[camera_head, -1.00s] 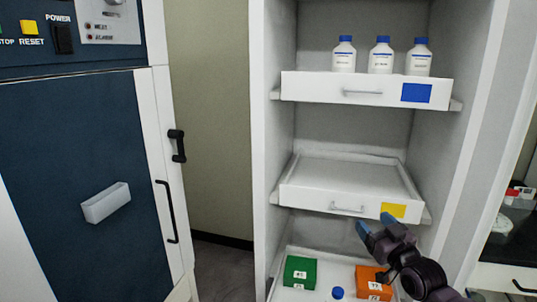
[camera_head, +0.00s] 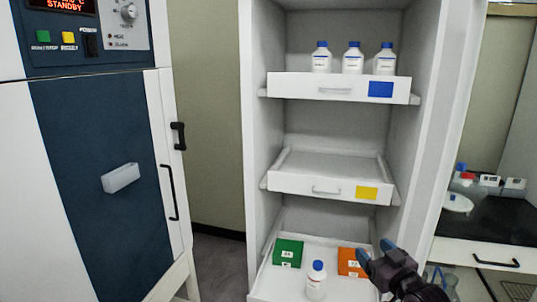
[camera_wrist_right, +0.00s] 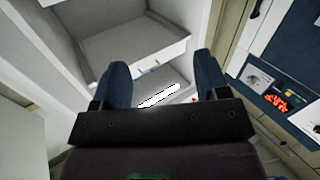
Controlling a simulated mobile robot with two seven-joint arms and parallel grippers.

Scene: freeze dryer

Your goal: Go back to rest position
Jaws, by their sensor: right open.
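My right gripper (camera_head: 376,256) is at the lower right in the head view, in front of the cabinet's right side. Its two blue fingers are apart and nothing is between them. In the right wrist view the open fingers (camera_wrist_right: 162,85) point toward the cabinet shelves. My left gripper is in neither view.
The white cabinet (camera_head: 251,150) has an upper drawer (camera_head: 300,87) with three bottles, an empty middle drawer (camera_head: 295,184), and a lower tray (camera_head: 268,283) with a green box (camera_head: 288,253), an orange box (camera_head: 349,262) and a bottle (camera_head: 316,281). The freeze dryer (camera_head: 95,190) stands left.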

